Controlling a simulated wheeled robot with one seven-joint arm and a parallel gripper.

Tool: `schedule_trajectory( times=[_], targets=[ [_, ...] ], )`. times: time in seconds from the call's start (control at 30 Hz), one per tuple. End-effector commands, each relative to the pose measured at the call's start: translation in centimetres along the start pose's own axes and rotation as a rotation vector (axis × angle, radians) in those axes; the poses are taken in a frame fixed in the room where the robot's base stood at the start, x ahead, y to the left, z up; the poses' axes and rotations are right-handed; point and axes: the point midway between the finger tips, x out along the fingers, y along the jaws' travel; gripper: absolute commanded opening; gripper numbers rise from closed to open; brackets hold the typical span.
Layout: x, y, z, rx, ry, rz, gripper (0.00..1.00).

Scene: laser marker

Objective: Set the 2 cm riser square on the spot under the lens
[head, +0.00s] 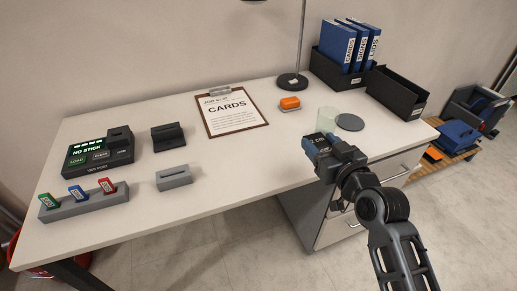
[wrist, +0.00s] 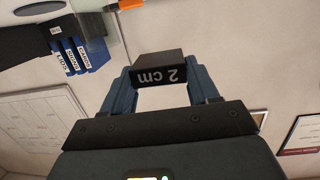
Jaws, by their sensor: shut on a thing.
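My gripper (head: 322,145) is over the right front part of the desk in the head view. In the wrist view, my gripper (wrist: 161,80) is shut on a dark block, the riser (wrist: 160,68), between its two blue fingers. The riser's white "2 cm" label reads upside down in that view. In the head view my fingers and wrist mostly hide the riser. I cannot tell its height over the desk. No laser marker lens or marked spot under one can be made out in either view.
The middle front of the desk is clear.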

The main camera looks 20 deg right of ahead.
Motion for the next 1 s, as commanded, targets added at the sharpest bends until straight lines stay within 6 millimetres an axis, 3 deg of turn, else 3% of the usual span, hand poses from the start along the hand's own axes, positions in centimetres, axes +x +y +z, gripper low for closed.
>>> schedule_trajectory(
  times=[0.53, 0.77, 1.0],
  targets=[
    [8.2, -6.7, 4.6, -0.003, 0.001, -0.005, 0.19],
    [9.5, -7.7, 5.5, -0.001, 0.001, -0.003, 0.19],
    [10.0, -7.7, 8.6, -0.001, -0.001, -0.003, 0.19]
  ],
)
